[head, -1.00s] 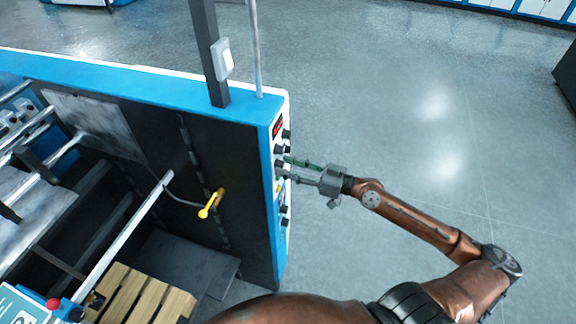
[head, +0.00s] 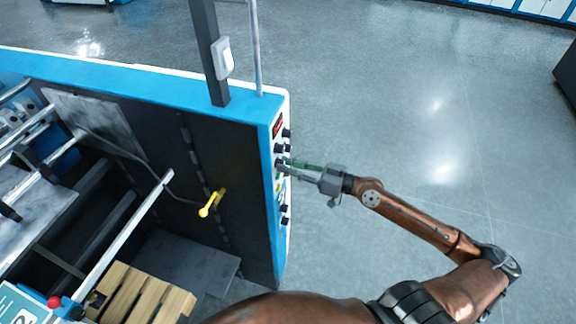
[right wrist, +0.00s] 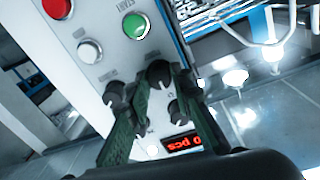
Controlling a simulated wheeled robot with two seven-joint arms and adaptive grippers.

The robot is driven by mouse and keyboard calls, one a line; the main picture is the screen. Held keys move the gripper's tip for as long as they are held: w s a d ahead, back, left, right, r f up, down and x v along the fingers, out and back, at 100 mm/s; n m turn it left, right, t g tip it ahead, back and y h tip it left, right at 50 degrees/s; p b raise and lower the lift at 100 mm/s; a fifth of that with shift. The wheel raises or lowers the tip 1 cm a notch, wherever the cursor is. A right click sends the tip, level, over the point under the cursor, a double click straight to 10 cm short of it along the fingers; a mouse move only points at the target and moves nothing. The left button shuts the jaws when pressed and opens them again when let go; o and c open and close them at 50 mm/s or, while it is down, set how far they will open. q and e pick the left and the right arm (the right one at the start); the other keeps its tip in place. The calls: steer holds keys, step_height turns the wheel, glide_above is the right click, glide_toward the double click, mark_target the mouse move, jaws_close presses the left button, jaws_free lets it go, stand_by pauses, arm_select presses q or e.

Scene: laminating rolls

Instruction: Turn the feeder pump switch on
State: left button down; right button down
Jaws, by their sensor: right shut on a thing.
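The control panel (head: 282,215) is on the narrow end face of the blue and black machine. In the right wrist view the panel (right wrist: 105,70) carries several black knobs, and their labels are too small to read, so I cannot tell by label which is the feeder pump switch. My right gripper (head: 287,164) is at the panel's upper part, its fingers close together. In the right wrist view its green fingertips (right wrist: 162,80) are shut on a black knob (right wrist: 159,72) below the green button. My left gripper is not in view.
Near the held knob are a green button (right wrist: 136,26), a white button (right wrist: 89,51), a red button (right wrist: 57,7), another black knob (right wrist: 115,93) and a red-lit display (right wrist: 182,142). A yellow handle (head: 211,203) sticks out of the machine's side. Floor right of the machine is clear.

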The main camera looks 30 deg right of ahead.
steer(key=m+p, duration=0.4)
steer(key=m, duration=0.7)
steer(key=shift+r+g+p, duration=0.1)
steer(key=shift+g+p, duration=0.3)
stand_by(0.4)
steer(key=c, duration=1.7)
jaws_free()
steer(key=v, duration=1.2)
